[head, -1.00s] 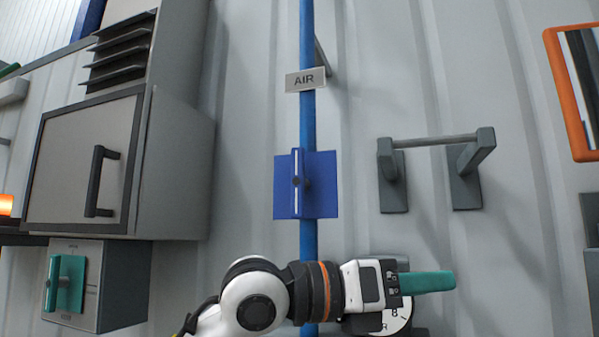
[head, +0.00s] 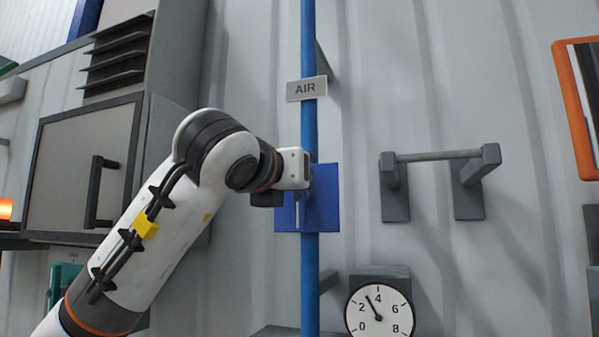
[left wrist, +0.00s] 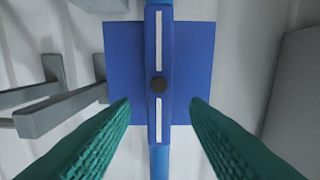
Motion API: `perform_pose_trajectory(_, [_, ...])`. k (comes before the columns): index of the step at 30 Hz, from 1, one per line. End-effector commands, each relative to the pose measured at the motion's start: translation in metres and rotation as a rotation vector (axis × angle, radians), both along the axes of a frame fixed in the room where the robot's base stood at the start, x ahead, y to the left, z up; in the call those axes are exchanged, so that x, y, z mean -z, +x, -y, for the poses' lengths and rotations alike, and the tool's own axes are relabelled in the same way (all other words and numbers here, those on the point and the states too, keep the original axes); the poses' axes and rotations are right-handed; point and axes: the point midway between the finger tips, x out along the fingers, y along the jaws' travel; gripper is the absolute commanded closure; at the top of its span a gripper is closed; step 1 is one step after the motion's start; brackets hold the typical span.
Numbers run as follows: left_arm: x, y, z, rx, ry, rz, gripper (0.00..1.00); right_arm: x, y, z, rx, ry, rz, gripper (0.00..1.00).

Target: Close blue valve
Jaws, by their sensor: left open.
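The blue valve (head: 325,208) is on the blue vertical pipe (head: 308,140) below the AIR sign. My left arm's hand covers part of it in the head view. In the left wrist view, the valve's blue plate (left wrist: 122,60) lies behind a narrow blue handle (left wrist: 158,110) with white stripes and a dark round centre. The handle is in line with the pipe. My left gripper (left wrist: 159,108) is open, with one green finger on each side of the handle. No contact shows. My right gripper is not in view.
The AIR sign (head: 306,89) is above the valve. A grey bar on two brackets (head: 440,156) is to the right. A round gauge (head: 379,311) is below right. A cabinet with a black handle (head: 98,190) is at the left.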

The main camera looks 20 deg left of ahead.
Motion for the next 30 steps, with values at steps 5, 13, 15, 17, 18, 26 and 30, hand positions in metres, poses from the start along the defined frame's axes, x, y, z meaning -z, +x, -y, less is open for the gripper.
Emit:
perform_pose_trajectory(5, [-0.003, 0.029, 0.001, 0.0, 0.0, -0.003, 0.58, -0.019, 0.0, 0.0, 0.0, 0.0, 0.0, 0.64])
perform_pose_trajectory(13, [0.0, 0.043, 0.002, 0.002, 0.001, 0.0, 0.58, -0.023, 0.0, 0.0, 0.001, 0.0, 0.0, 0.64])
perform_pose_trajectory(15, [0.001, 0.044, 0.002, 0.002, 0.001, 0.0, 0.58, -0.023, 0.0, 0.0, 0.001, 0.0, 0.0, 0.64])
perform_pose_trajectory(17, [0.001, 0.043, 0.002, 0.002, 0.001, 0.001, 0.58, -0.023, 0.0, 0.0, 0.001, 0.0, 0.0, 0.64])
perform_pose_trajectory(18, [0.001, 0.043, 0.002, 0.002, 0.001, 0.0, 0.58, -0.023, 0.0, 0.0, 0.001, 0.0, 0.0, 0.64])
perform_pose_trajectory(26, [0.001, 0.043, 0.002, 0.002, 0.001, 0.0, 0.94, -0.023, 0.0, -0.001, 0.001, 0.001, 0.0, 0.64])
perform_pose_trajectory(30, [0.001, 0.043, 0.002, 0.002, 0.002, 0.0, 1.0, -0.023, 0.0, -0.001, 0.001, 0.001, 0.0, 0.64])
